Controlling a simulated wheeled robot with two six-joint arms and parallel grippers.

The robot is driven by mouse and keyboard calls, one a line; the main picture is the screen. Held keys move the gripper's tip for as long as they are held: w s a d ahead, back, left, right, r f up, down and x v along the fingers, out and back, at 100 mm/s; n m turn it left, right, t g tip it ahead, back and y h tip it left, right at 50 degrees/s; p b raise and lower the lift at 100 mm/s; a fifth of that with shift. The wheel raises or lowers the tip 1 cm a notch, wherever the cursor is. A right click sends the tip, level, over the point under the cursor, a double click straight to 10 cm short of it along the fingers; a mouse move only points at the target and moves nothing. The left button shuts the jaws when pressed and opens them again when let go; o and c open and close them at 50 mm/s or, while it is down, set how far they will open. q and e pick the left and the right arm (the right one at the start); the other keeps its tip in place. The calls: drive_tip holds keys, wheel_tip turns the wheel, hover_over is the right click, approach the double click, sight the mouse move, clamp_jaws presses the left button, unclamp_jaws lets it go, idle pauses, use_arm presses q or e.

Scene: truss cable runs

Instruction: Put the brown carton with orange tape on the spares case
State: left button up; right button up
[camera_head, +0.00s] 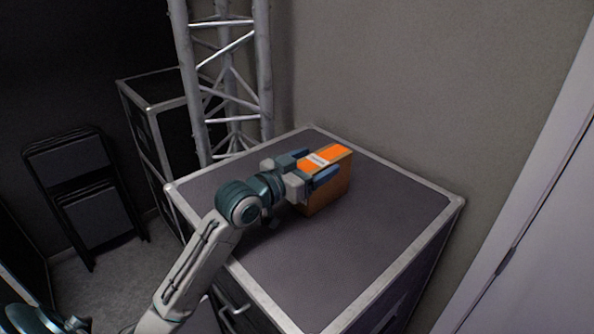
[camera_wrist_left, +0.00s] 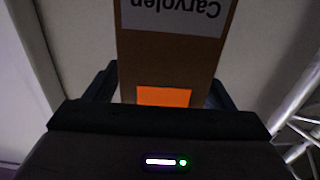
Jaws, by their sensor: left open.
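The brown carton (camera_head: 330,192) with orange tape (camera_head: 338,152) stands upright on top of a grey flight case with metal edges (camera_head: 385,235), towards its back. I cannot tell from any label that this is the spares case. My left gripper (camera_head: 318,172) is open, with its fingers on either side of the carton's upper part. In the left wrist view the carton (camera_wrist_left: 170,62) stands between the two open fingers, with a white label and an orange tape patch. Whether the fingers touch it is unclear. My right gripper is not in view.
A metal truss tower (camera_head: 228,75) stands behind the case at the left. Another dark case (camera_head: 150,110) and folded black chairs (camera_head: 80,185) stand further left. A wall is close behind, and a pale door (camera_head: 545,215) is at the right. The case top's front and right are clear.

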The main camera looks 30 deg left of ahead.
use_arm(q)
drive_tip(key=p+v, duration=0.9)
drive_tip(key=v, duration=0.2)
drive_tip(key=shift+s+p, duration=0.35)
drive_tip(key=shift+a, duration=0.1)
